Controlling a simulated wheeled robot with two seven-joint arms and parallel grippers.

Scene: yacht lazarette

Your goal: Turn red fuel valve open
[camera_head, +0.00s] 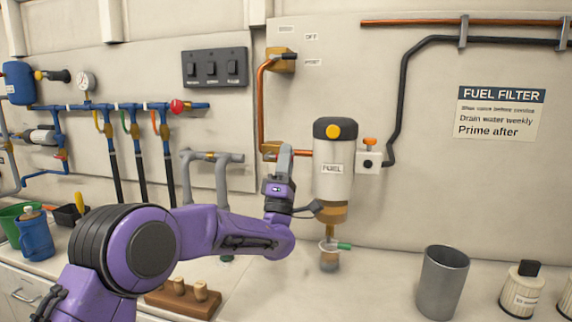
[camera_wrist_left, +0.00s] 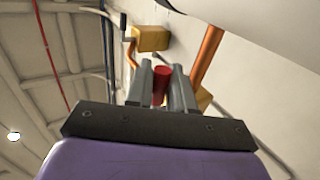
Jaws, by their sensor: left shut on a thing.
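The red handle of the fuel valve (camera_wrist_left: 160,86) shows between the two grey fingers of my left gripper (camera_wrist_left: 161,92) in the left wrist view. The fingers are shut on it. In the head view my left gripper (camera_head: 284,160) is at the copper fuel line, just left of the fuel filter, and hides the red handle. The handle's exact angle cannot be told. My right gripper is in neither view.
The fuel filter (camera_head: 333,170) hangs close to the right of my gripper, with a cup (camera_head: 329,257) below it. A brass valve with a dark lever (camera_head: 283,62) is above. Grey pipes (camera_head: 219,176) stand to the left. A metal beaker (camera_head: 442,280) is on the counter.

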